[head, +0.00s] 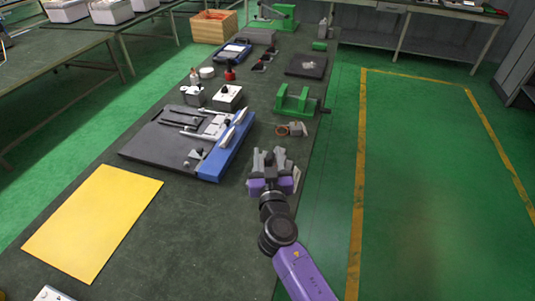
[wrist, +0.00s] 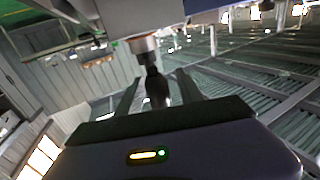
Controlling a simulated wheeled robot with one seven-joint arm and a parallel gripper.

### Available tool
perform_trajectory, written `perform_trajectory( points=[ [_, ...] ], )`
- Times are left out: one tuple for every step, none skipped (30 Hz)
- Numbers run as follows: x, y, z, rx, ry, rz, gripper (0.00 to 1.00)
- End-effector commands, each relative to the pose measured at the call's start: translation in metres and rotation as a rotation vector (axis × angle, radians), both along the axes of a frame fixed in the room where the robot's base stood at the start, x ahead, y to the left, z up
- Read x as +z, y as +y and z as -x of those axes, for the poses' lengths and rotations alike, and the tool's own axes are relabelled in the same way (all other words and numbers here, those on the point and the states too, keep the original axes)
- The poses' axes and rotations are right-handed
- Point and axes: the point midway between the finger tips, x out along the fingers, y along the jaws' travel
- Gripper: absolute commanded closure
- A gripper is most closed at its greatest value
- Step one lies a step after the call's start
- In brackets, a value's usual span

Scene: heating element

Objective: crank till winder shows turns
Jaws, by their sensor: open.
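A green device with two uprights (head: 297,103) stands on the dark bench beyond my gripper, with a small dark handle-like part at its right side. It looks like the winder, but I see no turn count on it. My gripper (head: 269,158) is open above the right part of the bench, nearer to me than the green device and apart from it. In the wrist view my two dark fingers (wrist: 157,92) stand apart. A dark knob-like part (wrist: 154,86) under a silver collar (wrist: 143,45) appears between them; I cannot tell what it belongs to or whether it touches.
A dark board with a blue edge (head: 226,148) and tools lies left of my gripper. A yellow sheet (head: 92,220) lies nearer. A small orange coil (head: 282,130) lies just beyond my gripper. Open green floor lies right of the bench.

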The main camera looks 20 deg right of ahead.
Motion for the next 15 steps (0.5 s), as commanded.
perform_trajectory(
  points=[
    [0.0002,-0.0002,-0.0008,0.000,0.000,0.000,0.56],
    [0.0001,-0.0002,-0.0008,0.000,0.000,0.000,0.56],
    [0.0001,-0.0002,-0.0008,0.000,0.000,0.000,0.56],
    [0.0001,-0.0002,-0.0007,0.000,0.000,0.000,0.56],
    [0.0001,-0.0002,-0.0007,0.000,0.000,0.000,0.56],
    [0.0000,-0.0002,-0.0006,0.000,0.000,0.000,0.56],
    [0.0000,-0.0002,-0.0005,0.000,0.000,0.000,0.58],
    [0.0000,-0.0002,-0.0005,0.000,0.000,0.000,0.64],
    [0.0000,-0.0002,-0.0005,0.000,0.000,0.000,0.72],
    [0.0000,-0.0002,-0.0004,0.000,0.000,0.000,0.77],
    [0.0000,-0.0001,-0.0004,0.000,0.000,0.000,0.83],
    [0.0000,-0.0001,-0.0004,0.000,0.000,0.000,0.91],
    [0.0000,-0.0002,-0.0004,0.000,0.000,0.000,0.97],
    [0.0000,-0.0001,-0.0003,0.000,0.000,0.000,1.00],
    [0.0000,-0.0001,-0.0003,0.000,0.000,0.000,1.00]
  ],
)
